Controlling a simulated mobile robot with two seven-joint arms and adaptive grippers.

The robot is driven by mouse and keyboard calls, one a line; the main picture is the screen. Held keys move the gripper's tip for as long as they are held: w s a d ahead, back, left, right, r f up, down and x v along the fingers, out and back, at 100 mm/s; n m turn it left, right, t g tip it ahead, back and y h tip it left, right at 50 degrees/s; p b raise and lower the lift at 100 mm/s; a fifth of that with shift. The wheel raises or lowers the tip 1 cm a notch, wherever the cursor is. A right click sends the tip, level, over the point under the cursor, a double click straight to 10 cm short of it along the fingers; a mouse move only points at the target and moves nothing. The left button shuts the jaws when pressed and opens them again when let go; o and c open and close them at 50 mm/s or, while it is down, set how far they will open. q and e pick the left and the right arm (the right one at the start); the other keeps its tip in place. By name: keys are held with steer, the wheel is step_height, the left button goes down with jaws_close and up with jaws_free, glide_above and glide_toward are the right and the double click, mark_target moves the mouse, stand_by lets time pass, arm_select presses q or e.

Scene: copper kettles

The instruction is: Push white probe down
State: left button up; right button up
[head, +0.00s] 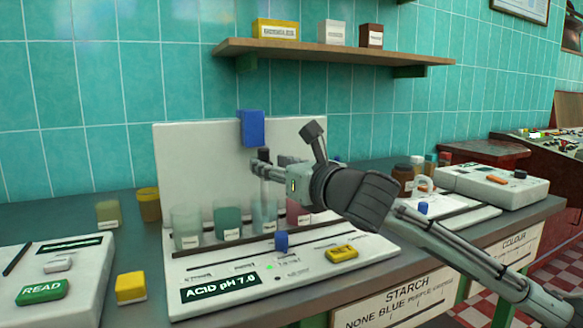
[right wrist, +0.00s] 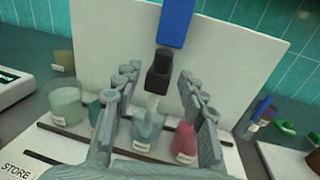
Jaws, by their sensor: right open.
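The white probe (right wrist: 151,103) has a dark block-shaped top and stands upright over a glass beaker (right wrist: 147,135) in the right wrist view. Its dark top also shows in the head view (head: 264,154), partly hidden by my gripper. My right gripper (right wrist: 158,105) is open, with one finger on each side of the probe; I cannot tell whether either finger touches it. In the head view the right gripper (head: 266,170) reaches in from the right in front of the white back panel (head: 190,160). A blue block (head: 252,127) is on the panel above the probe. My left gripper is not in view.
Several labelled beakers, including a clear one (head: 187,228) and a pink one (right wrist: 186,140), stand in a row on the ACID pH panel (head: 220,295). A small blue knob (head: 281,242) and a yellow part (head: 341,254) are in front. A wooden shelf (head: 330,52) hangs above.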

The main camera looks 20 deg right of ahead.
steer(key=s+d, duration=0.1)
steer(key=s, duration=0.7)
steer(key=shift+d+r, duration=0.3)
steer(key=shift+r, duration=0.1)
